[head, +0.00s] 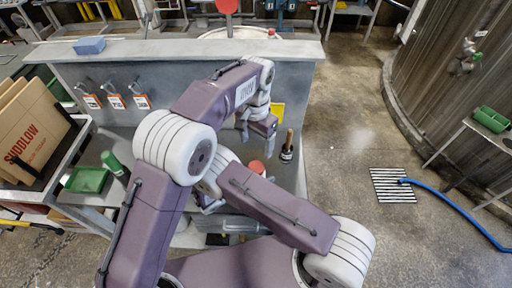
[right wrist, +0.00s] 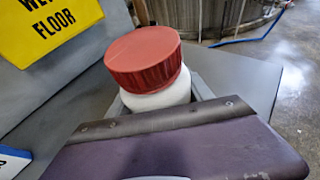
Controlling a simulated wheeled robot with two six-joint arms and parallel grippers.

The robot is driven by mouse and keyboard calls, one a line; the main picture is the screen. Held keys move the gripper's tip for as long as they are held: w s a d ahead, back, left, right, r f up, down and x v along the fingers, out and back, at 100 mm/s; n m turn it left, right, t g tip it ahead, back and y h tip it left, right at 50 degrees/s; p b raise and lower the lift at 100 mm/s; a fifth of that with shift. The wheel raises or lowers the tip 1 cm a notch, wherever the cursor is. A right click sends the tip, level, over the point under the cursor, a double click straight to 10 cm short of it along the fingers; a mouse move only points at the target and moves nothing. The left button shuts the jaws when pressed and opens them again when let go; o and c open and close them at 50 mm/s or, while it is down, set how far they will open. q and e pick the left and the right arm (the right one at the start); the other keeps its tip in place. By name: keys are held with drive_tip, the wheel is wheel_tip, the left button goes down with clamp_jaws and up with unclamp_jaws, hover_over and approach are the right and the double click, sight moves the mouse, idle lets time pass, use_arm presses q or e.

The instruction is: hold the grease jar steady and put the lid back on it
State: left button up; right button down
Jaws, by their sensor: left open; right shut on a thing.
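The white grease jar (right wrist: 158,98) stands close in the right wrist view, with the red lid (right wrist: 143,58) on its top. I cannot tell whether the lid is fully seated. The lid also shows in the head view (head: 257,167), just beyond my right forearm, which hides most of the jar. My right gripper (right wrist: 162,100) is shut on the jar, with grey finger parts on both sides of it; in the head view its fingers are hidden. My left gripper (head: 257,136) is open and empty, pointing down above and beyond the lid, apart from it.
A dark-based tool with a wooden handle (head: 287,146) stands right of the lid. A grey panel (head: 170,75) with a yellow sign (head: 277,113) rises behind. A green tray (head: 87,180), green cylinder (head: 112,162) and cardboard boxes (head: 35,130) are at left. Open floor lies at right.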

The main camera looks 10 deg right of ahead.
drive_tip(key=shift+c, duration=1.6)
unclamp_jaws()
drive_tip(key=v, duration=0.9)
drive_tip(key=shift+s+a, duration=0.1)
